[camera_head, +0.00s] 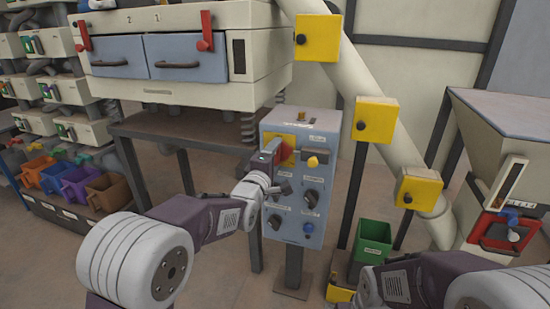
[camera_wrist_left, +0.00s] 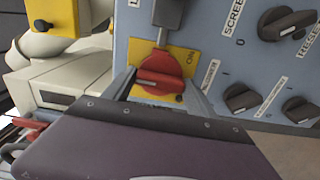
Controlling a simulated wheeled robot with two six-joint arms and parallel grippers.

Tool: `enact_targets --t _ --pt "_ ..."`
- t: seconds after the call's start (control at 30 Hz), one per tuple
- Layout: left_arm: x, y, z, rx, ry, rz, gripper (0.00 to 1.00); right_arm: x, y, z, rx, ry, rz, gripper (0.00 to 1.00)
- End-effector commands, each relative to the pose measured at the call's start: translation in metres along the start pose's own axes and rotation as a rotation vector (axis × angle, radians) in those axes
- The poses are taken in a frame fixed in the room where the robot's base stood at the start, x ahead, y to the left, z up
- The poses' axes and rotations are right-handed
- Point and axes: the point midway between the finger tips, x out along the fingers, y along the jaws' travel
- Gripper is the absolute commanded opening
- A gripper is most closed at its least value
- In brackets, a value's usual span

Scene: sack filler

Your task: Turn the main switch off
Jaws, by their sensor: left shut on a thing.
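The main switch is a red rotary handle on a yellow plate at the upper left of the blue-grey control box (camera_head: 312,135). In the wrist view the red handle (camera_wrist_left: 160,76) lies between my two fingers, and the yellow plate (camera_wrist_left: 180,58) shows the word ON beside it. My left gripper (camera_head: 272,152) reaches the box from the left and is shut on the handle. In the head view the gripper partly covers the red handle (camera_head: 287,150).
A grey lever (camera_wrist_left: 168,14) is close to the switch in the wrist view. A green bin (camera_head: 373,240) and a sloping pipe (camera_head: 362,85) stand right of the box.

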Motion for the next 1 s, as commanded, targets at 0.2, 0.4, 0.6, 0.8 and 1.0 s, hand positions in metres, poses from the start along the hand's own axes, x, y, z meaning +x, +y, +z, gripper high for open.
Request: enact_targets --t 0.2,0.4,0.6,0.8,1.0 --pt "-0.0001 -0.0015 0.0001 -0.04 0.0 -0.003 0.25 0.0006 0.0 0.0 0.0 0.0 0.0 0.36" --pt "-0.0002 -0.0016 0.0001 -0.05 0.0 -0.004 0.25 0.0007 0.0 0.0001 0.0 0.0 0.0 0.36" --pt "-0.0002 -0.0017 0.0001 -0.05 0.0 -0.004 0.25 0.0007 0.0 0.0001 0.0 0.0 0.0 0.36" --pt "-0.0001 -0.0014 0.0001 -0.049 0.0 -0.003 0.87 0.0006 0.0 0.0 0.0 0.0 0.0 0.36" --pt "-0.0002 -0.0007 0.0 -0.048 0.0 -0.002 0.87 0.0005 0.0 0.0001 0.0 0.0 0.0 0.36"
